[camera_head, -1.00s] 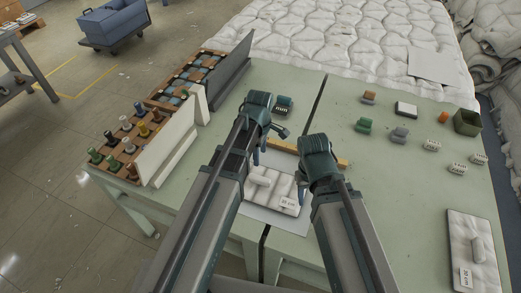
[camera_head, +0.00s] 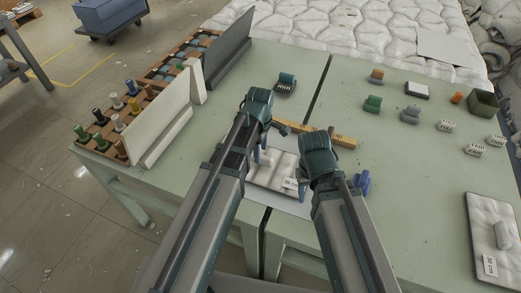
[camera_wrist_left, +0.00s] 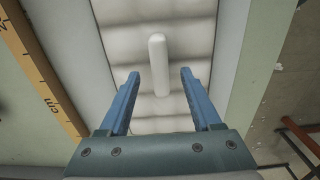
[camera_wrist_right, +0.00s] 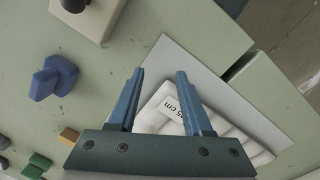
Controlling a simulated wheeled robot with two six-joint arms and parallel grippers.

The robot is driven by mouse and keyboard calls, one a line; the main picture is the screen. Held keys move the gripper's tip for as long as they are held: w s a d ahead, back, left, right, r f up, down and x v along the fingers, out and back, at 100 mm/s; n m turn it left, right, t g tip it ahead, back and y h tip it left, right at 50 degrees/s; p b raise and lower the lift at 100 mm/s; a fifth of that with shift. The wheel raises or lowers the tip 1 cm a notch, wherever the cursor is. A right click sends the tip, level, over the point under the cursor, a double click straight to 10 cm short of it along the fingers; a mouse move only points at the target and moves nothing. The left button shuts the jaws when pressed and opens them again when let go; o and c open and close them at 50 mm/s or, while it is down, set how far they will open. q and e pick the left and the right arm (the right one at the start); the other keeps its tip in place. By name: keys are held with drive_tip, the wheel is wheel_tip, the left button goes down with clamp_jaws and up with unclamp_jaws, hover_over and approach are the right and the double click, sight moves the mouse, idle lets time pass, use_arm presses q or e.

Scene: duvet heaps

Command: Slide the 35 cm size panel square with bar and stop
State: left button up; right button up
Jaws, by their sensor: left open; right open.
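The white quilted panel (camera_head: 265,174) lies on a grey sheet, with a pale bar handle on top and a small label, partly readable as "5 cm" in the right wrist view (camera_wrist_right: 177,108). A yellow ruler bar (camera_head: 343,139) runs along its far side; it also shows in the left wrist view (camera_wrist_left: 38,70). My left gripper (camera_head: 263,153) is open above the panel, its fingers on either side of the handle (camera_wrist_left: 158,60), not closed on it. My right gripper (camera_wrist_right: 160,76) is open and empty above the panel's labelled end. I cannot tell which piece is the stop.
A blue knobbed block (camera_head: 362,183) sits right of my right gripper. A second panel, labelled 30 cm (camera_head: 492,238), lies at the right edge. Several small blocks and a green box (camera_head: 484,105) stand at the back right. A spool rack (camera_head: 110,118) and upright boards occupy the left.

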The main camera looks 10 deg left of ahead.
use_arm(q)
drive_tip(key=shift+f+b, duration=0.5)
drive_tip(key=shift+f, duration=0.4)
clamp_jaws()
